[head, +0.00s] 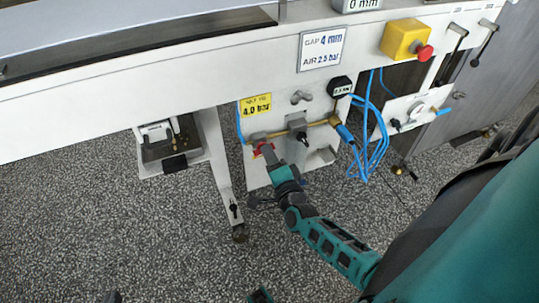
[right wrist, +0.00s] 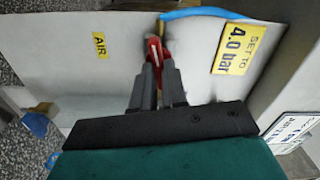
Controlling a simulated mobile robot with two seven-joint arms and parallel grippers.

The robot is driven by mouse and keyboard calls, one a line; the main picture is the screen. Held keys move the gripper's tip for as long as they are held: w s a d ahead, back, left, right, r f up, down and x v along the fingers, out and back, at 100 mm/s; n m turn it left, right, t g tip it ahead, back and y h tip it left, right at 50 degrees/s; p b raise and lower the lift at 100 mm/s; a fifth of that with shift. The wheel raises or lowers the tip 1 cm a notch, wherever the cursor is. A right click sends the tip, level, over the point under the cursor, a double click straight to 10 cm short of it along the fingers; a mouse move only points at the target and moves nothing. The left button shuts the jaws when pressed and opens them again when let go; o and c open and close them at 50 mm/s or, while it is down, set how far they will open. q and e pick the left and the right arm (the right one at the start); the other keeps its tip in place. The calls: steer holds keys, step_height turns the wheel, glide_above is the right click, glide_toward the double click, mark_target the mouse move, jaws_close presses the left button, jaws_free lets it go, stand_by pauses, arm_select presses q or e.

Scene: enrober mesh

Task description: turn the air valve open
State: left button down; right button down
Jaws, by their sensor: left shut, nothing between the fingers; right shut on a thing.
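The air valve's red handle (head: 263,150) is on the white panel (head: 262,180) under the machine, below the yellow "4.0 bar" label (head: 256,104). My right gripper (head: 268,154) reaches it from below and is shut on the handle. In the right wrist view the fingers (right wrist: 158,75) close around the red handle (right wrist: 154,48), beside the "AIR" label (right wrist: 100,45). The fingers hide part of the handle, and the valve body is mostly hidden. At the bottom edge of the head view a dark tip (head: 112,297), apparently my left gripper, shows away from the panel.
A brass line with a grey regulator (head: 297,128) and a black gauge (head: 340,87) sits just right of the valve. Blue hoses (head: 376,130) loop down further right. A yellow box with a red button (head: 405,40) is above. The floor (head: 100,220) at left is clear.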

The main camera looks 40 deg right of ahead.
steer(key=shift+m+b, duration=0.3)
steer(key=shift+m, duration=0.9)
steer(key=shift+w+r, duration=0.1)
steer(key=c, duration=1.2)
jaws_free()
steer(key=shift+o, duration=0.2)
steer(key=p+v, duration=0.1)
steer(key=v, duration=1.2)
steer(key=shift+p, duration=0.4)
